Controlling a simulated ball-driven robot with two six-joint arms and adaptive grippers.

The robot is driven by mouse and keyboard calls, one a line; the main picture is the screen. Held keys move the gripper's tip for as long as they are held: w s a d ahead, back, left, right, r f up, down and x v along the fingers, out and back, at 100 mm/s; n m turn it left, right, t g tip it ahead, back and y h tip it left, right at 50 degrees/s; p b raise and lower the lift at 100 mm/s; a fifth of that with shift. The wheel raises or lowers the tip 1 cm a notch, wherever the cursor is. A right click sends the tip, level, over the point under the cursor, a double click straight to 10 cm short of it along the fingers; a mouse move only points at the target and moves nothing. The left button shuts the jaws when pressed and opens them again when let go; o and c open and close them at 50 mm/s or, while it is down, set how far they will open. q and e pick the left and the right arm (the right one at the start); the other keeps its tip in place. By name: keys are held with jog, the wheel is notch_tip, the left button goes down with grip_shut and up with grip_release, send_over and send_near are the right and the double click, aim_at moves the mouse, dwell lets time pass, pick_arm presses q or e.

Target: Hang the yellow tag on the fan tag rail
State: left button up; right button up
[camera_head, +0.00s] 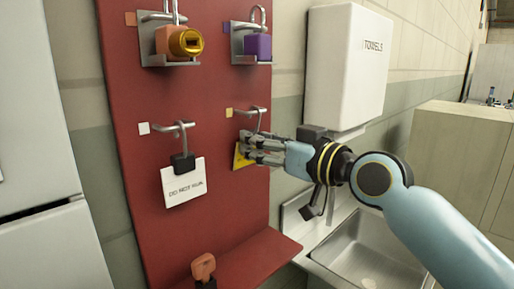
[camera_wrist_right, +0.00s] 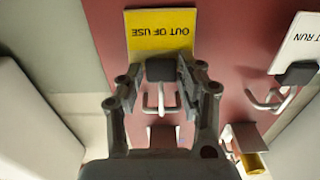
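The yellow tag (camera_head: 240,157) is at the right middle hook (camera_head: 252,110) of the red board, partly hidden by my right gripper (camera_head: 252,147). In the right wrist view the yellow tag (camera_wrist_right: 161,30) reads "OUT OF USE" upside down, and its black block (camera_wrist_right: 160,70) lies between my right fingers (camera_wrist_right: 160,78). Whether the fingers touch the block is not clear. A thin shackle reaches from the block to the hook (camera_wrist_right: 160,102) and appears looped on it. A yellow square (camera_head: 228,112) marks this hook. No fan symbol is visible. My left gripper is not in view.
A white tag (camera_head: 184,182) hangs on the left middle hook. Above are an orange padlock (camera_head: 172,42) and a purple padlock (camera_head: 258,46) on brackets. A white towel dispenser (camera_head: 345,65) and a steel sink (camera_head: 375,250) are to the right. An orange item (camera_head: 203,267) is below.

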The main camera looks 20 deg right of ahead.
grip_shut()
jog(key=shift+r, duration=0.1)
jog(key=r+p, duration=0.2)
jog(key=r, duration=0.1)
jog(key=shift+s+d+p, duration=0.15)
jog(key=shift+s+p, duration=0.05)
jog(key=shift+p, duration=0.1)
jog(key=shift+s+f, duration=0.1)
jog(key=shift+s, duration=0.15)
jog(key=p+v, duration=0.3)
jog(key=v, duration=0.4)
dwell(0.9)
